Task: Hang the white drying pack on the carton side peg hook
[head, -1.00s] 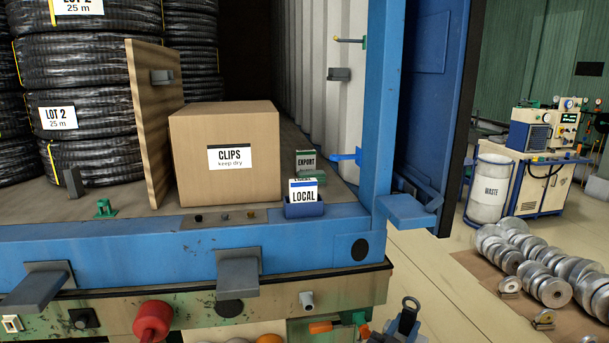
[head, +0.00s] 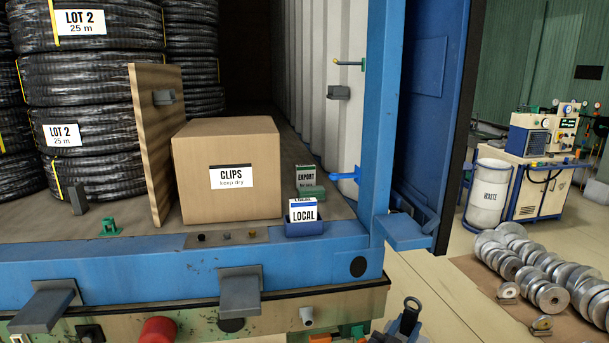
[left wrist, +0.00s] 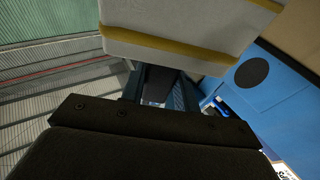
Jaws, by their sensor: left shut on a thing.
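The white drying pack (left wrist: 190,25) shows as a pale panel with yellow bands in the left wrist view, held in my left gripper (left wrist: 158,85). In the head view my left gripper (head: 407,318) is a dark shape at the bottom edge, right of the container's corner; the pack cannot be made out there. The CLIPS carton (head: 226,190) stands on the container floor. A blue hook (head: 345,175) sticks out right of it. A grey peg (head: 163,97) is on the wooden board left of it. I cannot tell which is the carton side peg hook. My right gripper is not in view.
LOCAL (head: 304,227) and EXPORT (head: 306,178) holders stand right of the carton. A green peg (head: 350,63) and a grey peg (head: 338,92) are on the container wall. The blue post (head: 382,120) and open door (head: 425,110) stand right. Grey blocks (head: 240,293) jut from the sill.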

